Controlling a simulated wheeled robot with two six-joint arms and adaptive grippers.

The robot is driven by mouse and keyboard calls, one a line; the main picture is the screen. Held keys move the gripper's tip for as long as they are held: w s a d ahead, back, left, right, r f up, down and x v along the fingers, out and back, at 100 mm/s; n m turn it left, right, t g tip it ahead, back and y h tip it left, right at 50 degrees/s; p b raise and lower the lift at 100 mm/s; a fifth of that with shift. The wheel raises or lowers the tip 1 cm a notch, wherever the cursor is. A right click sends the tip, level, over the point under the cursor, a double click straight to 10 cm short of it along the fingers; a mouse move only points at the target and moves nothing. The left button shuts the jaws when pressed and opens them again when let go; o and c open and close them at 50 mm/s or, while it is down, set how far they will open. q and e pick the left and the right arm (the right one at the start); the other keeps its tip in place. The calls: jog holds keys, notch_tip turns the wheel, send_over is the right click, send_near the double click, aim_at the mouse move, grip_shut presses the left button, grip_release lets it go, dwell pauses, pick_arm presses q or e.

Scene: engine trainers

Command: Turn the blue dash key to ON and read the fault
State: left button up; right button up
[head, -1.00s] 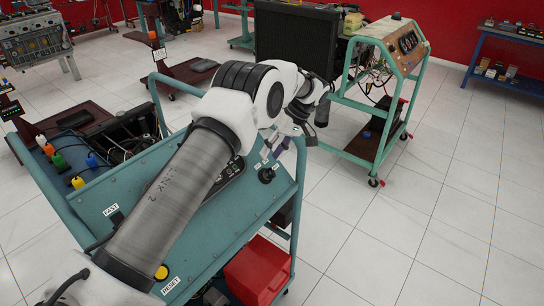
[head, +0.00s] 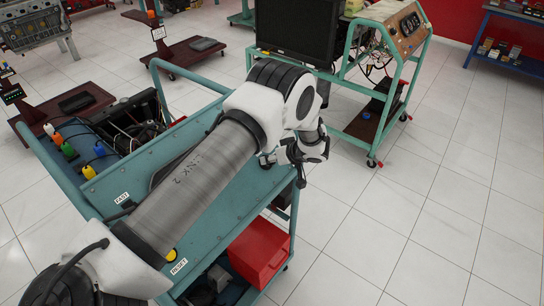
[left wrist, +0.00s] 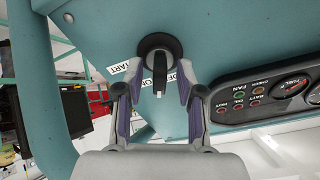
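The blue-green dash panel (left wrist: 100,22) fills most of the left wrist view. Its key switch (left wrist: 160,62) is a round dark knob with a flat tab pointing down in the picture. A white label (left wrist: 126,72) reading START and part of OFF and ON lies behind the fingers, partly hidden. My left gripper (left wrist: 158,82) is open, with a finger on each side of the key tab and gaps between; I see no grip on it. In the head view my left wrist covers the key area of the blue-green cart (head: 95,195). My right gripper is out of view.
A gauge cluster (left wrist: 265,92) with FAN, CHECK, BATT, OIL and HOT lamps and a FUEL gauge sits right of the key. A red box (head: 258,252) is on the cart's lower shelf. Another engine trainer (head: 395,75) stands behind. Floor at right is clear.

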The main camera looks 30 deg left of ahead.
pick_arm(q)
grip_shut()
jog(key=shift+f+b, duration=0.15)
jog(key=shift+b, duration=0.2)
jog(key=m+b, duration=0.1)
jog(key=b, duration=0.1)
jog(key=m+b, duration=0.2)
jog(key=shift+w+f+b, duration=0.1)
jog(key=shift+f+b, duration=0.15)
jog(key=shift+b, duration=0.05)
jog(key=shift+r+m+b, duration=0.15)
jog(key=shift+m+b, duration=0.15)
jog(key=shift+m, duration=0.2)
jog(key=shift+r, duration=0.25)
grip_release()
